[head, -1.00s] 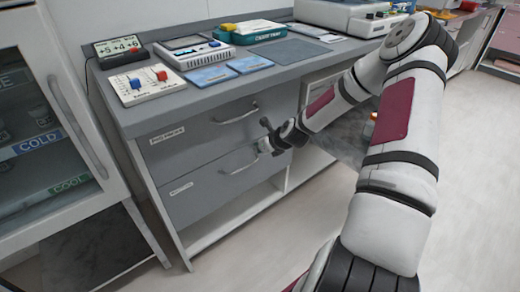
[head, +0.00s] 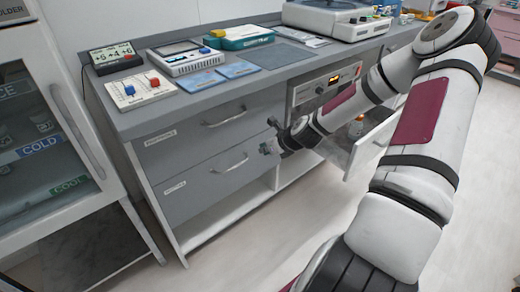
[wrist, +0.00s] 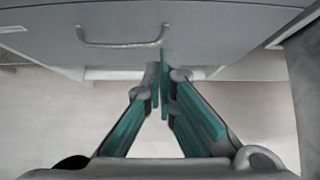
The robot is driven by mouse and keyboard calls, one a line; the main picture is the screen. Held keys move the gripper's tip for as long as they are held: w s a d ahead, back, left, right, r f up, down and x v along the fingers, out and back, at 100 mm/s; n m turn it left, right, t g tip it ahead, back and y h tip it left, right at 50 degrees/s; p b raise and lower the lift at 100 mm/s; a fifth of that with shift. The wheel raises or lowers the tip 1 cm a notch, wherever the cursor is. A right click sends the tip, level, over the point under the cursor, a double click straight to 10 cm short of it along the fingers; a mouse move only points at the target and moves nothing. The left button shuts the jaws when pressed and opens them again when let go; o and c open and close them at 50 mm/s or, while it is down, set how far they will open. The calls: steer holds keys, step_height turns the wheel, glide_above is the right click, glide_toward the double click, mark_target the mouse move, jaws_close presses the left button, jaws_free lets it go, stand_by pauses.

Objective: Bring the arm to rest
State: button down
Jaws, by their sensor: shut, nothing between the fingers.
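My gripper (head: 268,148) is at the end of my white arm with dark red panels, in front of the grey drawer cabinet (head: 160,208). It is shut and empty. In the wrist view its teal-padded fingers (wrist: 162,62) meet at the tips. There, a drawer front with a curved metal handle (wrist: 122,42) lies beyond the fingertips; the fingers are not around the handle. In the head view the lower drawer handle (head: 230,163) is left of my gripper and the upper handle (head: 224,118) is above left.
A glass-door fridge (head: 50,130) stands at the left. The counter carries a switch panel (head: 140,90), a grey device (head: 187,57), blue cards (head: 212,75) and a teal box (head: 240,38). An open drawer (head: 375,145) juts out behind my arm. The floor (head: 240,250) in front is clear.

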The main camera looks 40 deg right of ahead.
steer(key=shift+s+r, duration=0.5)
steer(key=s+a+r+n+g, duration=0.7)
steer(key=s+a+r+n, duration=0.75)
steer(key=n, duration=0.65)
steer(key=s+a+r+n, duration=0.3)
steer(key=s+r+n, duration=0.15)
steer(key=s, duration=0.25)
steer(key=s+a+r+n+g, duration=0.1)
steer(key=s+a+r+n, duration=0.35)
steer(key=s, duration=0.25)
steer(key=s+a+r+n, duration=0.3)
steer(key=s+n, duration=0.2)
steer(key=s, duration=0.2)
step_height(320, 180, up, 20)
steer(key=t+p, duration=0.3)
steer(key=p, duration=1.5)
steer(key=shift+r+n+p, duration=0.15)
steer(key=shift+n+p, duration=0.15)
steer(key=shift+p, duration=0.05)
